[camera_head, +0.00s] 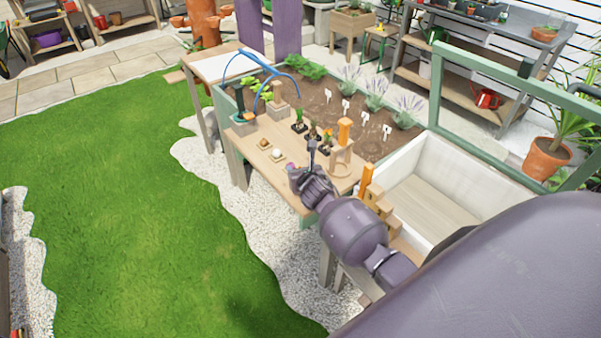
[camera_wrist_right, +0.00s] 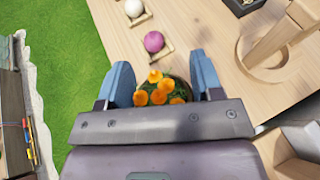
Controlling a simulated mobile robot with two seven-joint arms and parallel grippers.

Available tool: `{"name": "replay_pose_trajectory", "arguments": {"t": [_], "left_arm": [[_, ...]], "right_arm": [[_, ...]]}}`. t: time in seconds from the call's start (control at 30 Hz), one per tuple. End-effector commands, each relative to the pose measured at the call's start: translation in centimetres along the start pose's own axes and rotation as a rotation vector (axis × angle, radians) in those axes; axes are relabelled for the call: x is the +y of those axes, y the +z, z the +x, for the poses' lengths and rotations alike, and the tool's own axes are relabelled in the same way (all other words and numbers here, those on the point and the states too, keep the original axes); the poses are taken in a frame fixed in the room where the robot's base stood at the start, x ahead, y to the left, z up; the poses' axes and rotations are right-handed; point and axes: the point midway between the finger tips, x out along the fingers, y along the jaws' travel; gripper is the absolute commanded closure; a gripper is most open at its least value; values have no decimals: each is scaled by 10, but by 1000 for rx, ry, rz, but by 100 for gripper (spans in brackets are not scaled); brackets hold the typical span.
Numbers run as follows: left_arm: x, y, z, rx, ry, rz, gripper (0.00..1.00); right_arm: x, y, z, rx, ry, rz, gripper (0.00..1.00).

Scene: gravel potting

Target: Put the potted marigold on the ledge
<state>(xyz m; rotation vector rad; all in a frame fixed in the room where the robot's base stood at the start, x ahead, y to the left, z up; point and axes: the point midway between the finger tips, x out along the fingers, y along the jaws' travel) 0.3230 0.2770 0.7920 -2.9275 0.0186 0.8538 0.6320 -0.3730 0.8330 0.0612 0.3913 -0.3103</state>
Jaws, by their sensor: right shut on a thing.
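In the right wrist view, the potted marigold (camera_wrist_right: 160,92) shows as a cluster of orange blooms over green leaves, with its dark pot mostly hidden. My right gripper (camera_wrist_right: 162,78) is shut on it, one blue-grey finger on each side. In the head view, my right gripper (camera_head: 309,165) is at the front edge of the wooden ledge (camera_head: 255,165) along the raised bed; the arm hides the marigold there. In the wrist view, the ledge (camera_wrist_right: 195,28) lies beneath and beyond the blooms. I cannot tell whether the pot touches it. My left gripper is not in view.
A magenta ball (camera_wrist_right: 154,42) and a white ball (camera_wrist_right: 134,9) sit on small wooden holders near the gripper. A wooden stand (camera_head: 341,158) is close on the right. Small dark-potted seedlings (camera_head: 313,133) stand behind. A white-walled box (camera_head: 440,190) lies farther right.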

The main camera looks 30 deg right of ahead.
Motion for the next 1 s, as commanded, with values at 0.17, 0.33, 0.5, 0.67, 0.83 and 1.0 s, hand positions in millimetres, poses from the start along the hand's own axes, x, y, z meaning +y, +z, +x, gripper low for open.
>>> {"name": "replay_pose_trajectory", "arguments": {"t": [0.17, 0.33, 0.5, 0.67, 0.83, 1.0], "left_arm": [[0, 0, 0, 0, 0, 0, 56], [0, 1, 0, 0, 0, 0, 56], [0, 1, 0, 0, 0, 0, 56], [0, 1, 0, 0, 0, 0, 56], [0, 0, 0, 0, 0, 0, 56], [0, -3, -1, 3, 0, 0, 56]], "right_arm": [[0, -1, 1, -2, 1, 0, 65], [0, -2, 1, -2, 1, 0, 65], [0, -3, 2, -1, 1, 1, 25], [0, -3, 2, -1, 1, 1, 14], [0, -3, 1, -1, 1, 1, 14], [0, 0, -7, -2, 0, 0, 14]]}}
